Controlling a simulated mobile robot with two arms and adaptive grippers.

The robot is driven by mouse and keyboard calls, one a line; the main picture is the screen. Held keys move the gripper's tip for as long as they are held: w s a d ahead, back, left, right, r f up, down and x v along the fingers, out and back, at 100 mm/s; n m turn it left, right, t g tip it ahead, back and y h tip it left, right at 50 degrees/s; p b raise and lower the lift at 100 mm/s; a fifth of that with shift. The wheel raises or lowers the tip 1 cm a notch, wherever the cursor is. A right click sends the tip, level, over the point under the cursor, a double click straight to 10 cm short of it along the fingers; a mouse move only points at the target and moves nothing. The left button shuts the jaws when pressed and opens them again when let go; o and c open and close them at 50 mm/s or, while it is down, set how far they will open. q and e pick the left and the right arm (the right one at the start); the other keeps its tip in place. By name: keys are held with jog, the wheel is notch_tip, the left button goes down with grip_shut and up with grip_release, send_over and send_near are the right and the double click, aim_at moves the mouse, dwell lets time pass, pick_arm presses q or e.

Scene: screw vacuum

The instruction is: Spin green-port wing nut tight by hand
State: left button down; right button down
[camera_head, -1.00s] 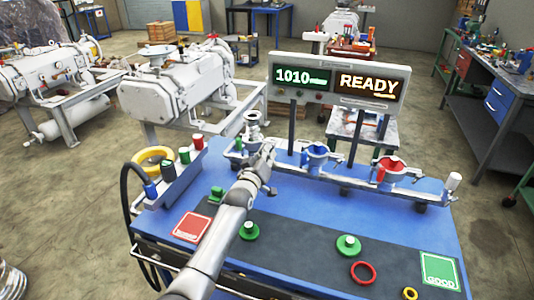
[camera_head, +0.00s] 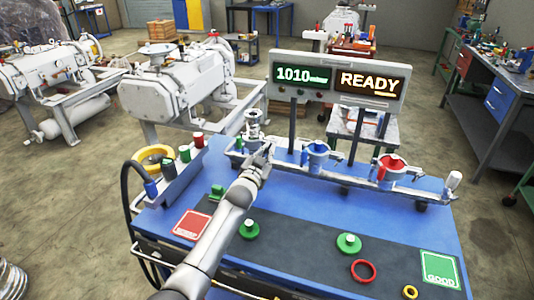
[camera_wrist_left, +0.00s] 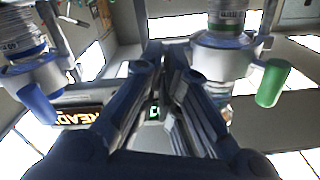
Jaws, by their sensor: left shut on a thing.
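My left gripper (camera_head: 265,158) reaches up to the green port (camera_head: 254,138) at the left end of the manifold. The port carries a clear and metal fitting with a clamp around it. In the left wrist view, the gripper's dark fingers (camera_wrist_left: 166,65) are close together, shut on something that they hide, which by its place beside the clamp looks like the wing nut. The metal clamp (camera_wrist_left: 222,55) and its green tab (camera_wrist_left: 268,82) are just right of the fingers. My right gripper is not in view.
The blue port (camera_head: 317,155) and red port (camera_head: 388,168) stand to the right on the manifold. A display (camera_head: 338,82) reads 1010 and READY.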

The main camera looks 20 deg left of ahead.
pick_arm(q)
jog(key=shift+f+m, duration=0.2)
jog(key=shift+m, duration=0.9)
jog(key=c, duration=1.6)
grip_release()
jog(key=shift+c, duration=0.2)
jog(key=s, duration=1.2)
jog(key=shift+a, duration=0.15)
jog(key=shift+r, duration=0.1)
